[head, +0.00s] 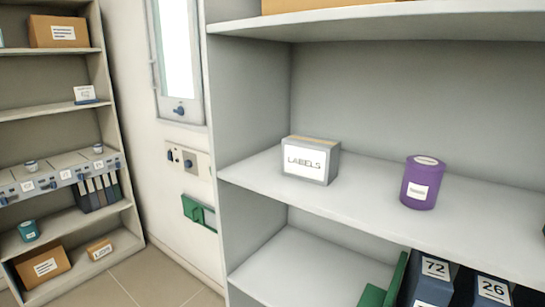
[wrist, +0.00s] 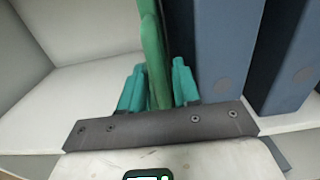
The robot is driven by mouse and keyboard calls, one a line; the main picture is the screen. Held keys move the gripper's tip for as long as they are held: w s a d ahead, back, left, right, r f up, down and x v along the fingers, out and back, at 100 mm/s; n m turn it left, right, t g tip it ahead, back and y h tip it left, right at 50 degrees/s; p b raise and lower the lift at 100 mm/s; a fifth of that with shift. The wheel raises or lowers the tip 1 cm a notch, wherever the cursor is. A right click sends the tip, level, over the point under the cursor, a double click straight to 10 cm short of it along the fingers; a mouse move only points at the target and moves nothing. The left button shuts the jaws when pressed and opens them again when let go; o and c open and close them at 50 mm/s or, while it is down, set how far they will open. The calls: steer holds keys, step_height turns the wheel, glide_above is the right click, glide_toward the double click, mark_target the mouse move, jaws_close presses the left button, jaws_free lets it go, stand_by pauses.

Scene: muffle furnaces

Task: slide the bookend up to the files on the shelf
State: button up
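The green bookend (head: 396,280) stands upright on the lower shelf bay, just left of the files; its flat base (head: 372,297) reaches left. The files are dark blue binders, with labels 72 (head: 432,284) and 26 (head: 492,290) readable. In the wrist view my gripper (wrist: 159,85) has its two teal fingers on either side of the bookend's upright plate (wrist: 151,50), close against it. The nearest binder (wrist: 228,50) stands to the right of the right finger. Whether bookend and binders touch is hard to tell.
On the shelf above stand a LABELS box (head: 311,160) and a purple canister (head: 422,183). That shelf board (head: 360,196) overhangs the files. The lower shelf (head: 285,268) is bare left of the bookend, up to the side panel. Another stocked shelf unit (head: 62,136) stands far left.

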steer(key=o, duration=0.3)
steer(key=p+v, duration=0.3)
steer(key=v, duration=0.6)
stand_by(0.7)
